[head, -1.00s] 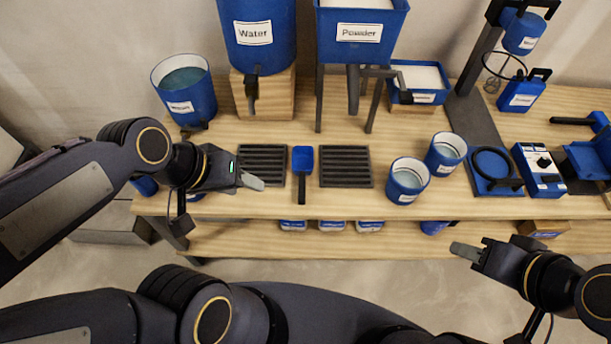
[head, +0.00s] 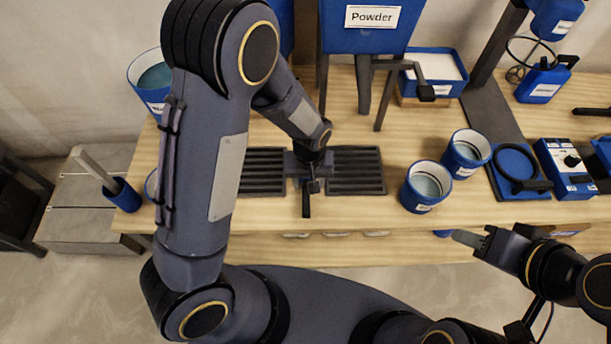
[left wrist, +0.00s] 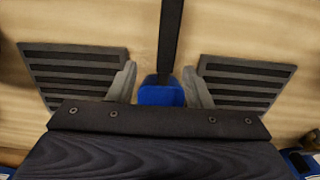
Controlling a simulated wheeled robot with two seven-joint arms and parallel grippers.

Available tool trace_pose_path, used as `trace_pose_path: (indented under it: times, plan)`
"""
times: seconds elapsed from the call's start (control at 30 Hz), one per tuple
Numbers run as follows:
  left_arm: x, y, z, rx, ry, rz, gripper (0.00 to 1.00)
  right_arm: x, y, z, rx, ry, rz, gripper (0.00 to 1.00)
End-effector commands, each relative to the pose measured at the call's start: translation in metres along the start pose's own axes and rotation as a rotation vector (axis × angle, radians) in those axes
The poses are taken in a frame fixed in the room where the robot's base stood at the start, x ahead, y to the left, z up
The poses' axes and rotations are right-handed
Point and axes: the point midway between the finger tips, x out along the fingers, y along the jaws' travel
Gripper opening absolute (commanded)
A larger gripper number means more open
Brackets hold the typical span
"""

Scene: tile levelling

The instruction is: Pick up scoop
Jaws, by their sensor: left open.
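The scoop has a blue head (left wrist: 160,94) and a long dark handle (left wrist: 171,40) in the left wrist view. In the head view its dark handle (head: 306,203) sticks out toward the front of the table, and its head is hidden under my arm. My left gripper (head: 311,184) is over the scoop, pointing down. In the left wrist view its two fingers (left wrist: 160,82) are apart, one on each side of the scoop's head. I cannot tell whether they touch it. My right gripper (head: 468,240) hangs off the table's front edge, away from the scoop.
Dark slotted mats lie left (head: 261,172) and right (head: 355,170) of the scoop on the wooden table (head: 400,143). Blue cups (head: 424,187) stand to the right. The powder hopper (head: 368,25) rises behind. A blue bucket (head: 150,80) stands at the back left.

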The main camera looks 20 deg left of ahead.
Motion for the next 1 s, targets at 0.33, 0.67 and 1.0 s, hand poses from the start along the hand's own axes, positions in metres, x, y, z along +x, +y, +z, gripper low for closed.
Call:
trace_pose_path:
  times: [0.33, 0.67, 1.0]
  plan:
    - [0.048, -0.007, -0.005, 0.001, -0.002, -0.001, 0.45, 0.003, 0.001, 0.001, 0.000, 0.000, 0.000, 0.36]
    - [0.053, -0.006, -0.005, 0.001, -0.001, 0.001, 0.44, 0.003, 0.001, 0.001, 0.000, 0.000, 0.000, 0.36]
    - [0.053, -0.007, -0.005, 0.001, -0.001, 0.001, 0.00, 0.003, 0.001, 0.001, 0.000, 0.000, 0.000, 0.36]
